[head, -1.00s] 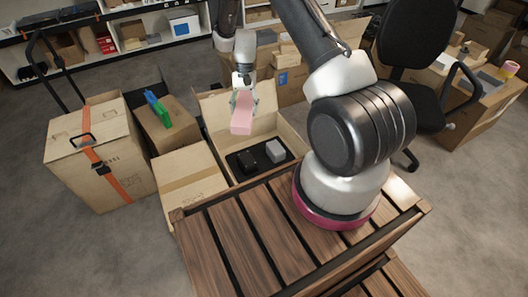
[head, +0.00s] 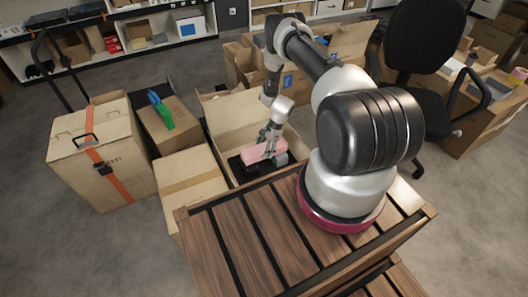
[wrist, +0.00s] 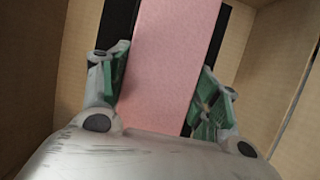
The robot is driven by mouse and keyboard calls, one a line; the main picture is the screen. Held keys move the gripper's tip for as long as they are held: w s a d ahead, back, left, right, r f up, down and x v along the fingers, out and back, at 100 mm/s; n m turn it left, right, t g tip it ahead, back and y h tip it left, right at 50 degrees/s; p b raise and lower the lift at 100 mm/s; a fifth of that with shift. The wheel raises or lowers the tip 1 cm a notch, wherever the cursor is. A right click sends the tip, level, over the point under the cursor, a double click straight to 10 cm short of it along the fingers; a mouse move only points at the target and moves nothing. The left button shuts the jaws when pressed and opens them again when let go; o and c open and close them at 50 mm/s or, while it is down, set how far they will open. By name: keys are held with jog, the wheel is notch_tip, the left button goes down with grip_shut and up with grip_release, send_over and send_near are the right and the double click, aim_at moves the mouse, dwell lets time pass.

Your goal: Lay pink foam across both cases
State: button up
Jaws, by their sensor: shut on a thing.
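My gripper (head: 268,140) is shut on the pink foam (head: 262,151), a flat pink block, down inside the open carton. In the wrist view the foam (wrist: 168,60) runs up between the two green-padded fingers (wrist: 160,95). Black surface (wrist: 111,35) shows on both sides of the foam in the wrist view.
The open carton (head: 227,104) has its back flap raised, and its walls stand close around my gripper. A closed carton (head: 190,185) stands left of it. A strapped carton (head: 95,160) and a carton with a green item (head: 160,112) stand farther left.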

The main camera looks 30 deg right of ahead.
jog(key=shift+f, duration=0.85)
jog(key=shift+f, duration=0.35)
jog(key=o, duration=0.8)
